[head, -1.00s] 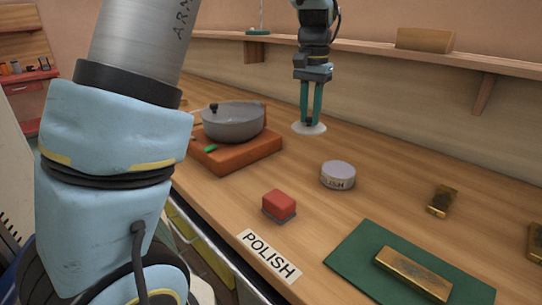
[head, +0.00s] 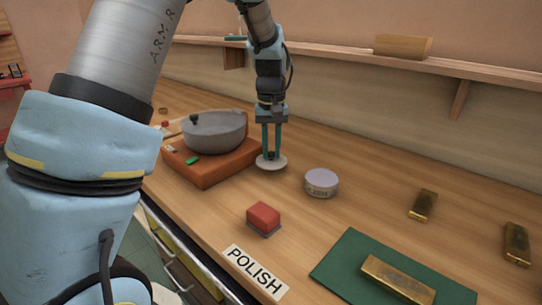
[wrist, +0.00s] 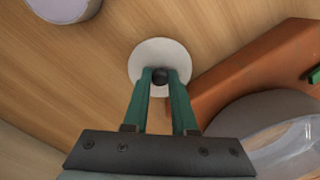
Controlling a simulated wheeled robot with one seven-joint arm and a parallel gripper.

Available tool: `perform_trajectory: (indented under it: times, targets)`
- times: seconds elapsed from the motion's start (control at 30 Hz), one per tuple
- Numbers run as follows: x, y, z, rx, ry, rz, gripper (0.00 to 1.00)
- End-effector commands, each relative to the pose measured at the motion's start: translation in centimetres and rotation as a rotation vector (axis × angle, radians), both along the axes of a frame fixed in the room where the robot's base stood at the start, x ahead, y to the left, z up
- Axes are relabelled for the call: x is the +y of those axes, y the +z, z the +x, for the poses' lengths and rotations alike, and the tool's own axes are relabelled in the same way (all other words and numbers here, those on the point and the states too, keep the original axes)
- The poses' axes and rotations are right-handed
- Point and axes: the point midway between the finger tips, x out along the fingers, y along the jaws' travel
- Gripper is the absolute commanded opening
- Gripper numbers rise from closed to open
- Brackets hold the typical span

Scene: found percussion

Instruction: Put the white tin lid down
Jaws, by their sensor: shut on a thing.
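The white tin lid (head: 271,164) is a flat pale disc with a dark round knob (wrist: 159,76). My gripper (head: 271,155) points down with its green fingers shut on the knob. The lid looks level, at or just above the wooden bench top, beside the right corner of the orange-brown block. I cannot tell whether it touches the bench. In the wrist view the lid (wrist: 160,52) sits at the fingertips, close to the block's edge. A round pale tin (head: 321,182) marked with a label stands to the right of the lid.
A grey pan (head: 214,133) sits on the orange-brown block (head: 205,177). A red block (head: 263,217), a POLISH label (head: 254,271) and a green mat (head: 333,268) with a gold bar (head: 397,280) lie nearer. More gold bars are at right. Bare bench lies behind the tin.

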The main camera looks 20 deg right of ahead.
Motion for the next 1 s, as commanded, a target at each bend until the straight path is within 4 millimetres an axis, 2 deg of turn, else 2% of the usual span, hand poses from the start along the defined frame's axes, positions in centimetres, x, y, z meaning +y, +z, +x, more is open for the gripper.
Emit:
perform_trajectory:
  times: [0.17, 0.53, 0.57, 0.6, 0.8, 1.0]
  targets:
    - [0.1, -2.4, -0.1, 0.003, -0.001, 0.003, 0.0]
    - [0.0, -2.9, 0.0, 0.001, -0.001, 0.001, 0.0]
    - [0.0, -2.9, 0.0, 0.001, -0.001, 0.001, 0.27]
    - [0.0, -2.9, 0.0, 0.001, -0.001, 0.001, 0.31]
    - [0.0, -2.9, 0.0, 0.001, -0.001, 0.001, 0.54]
    - [0.0, -2.9, 0.0, 0.001, -0.001, 0.001, 0.55]
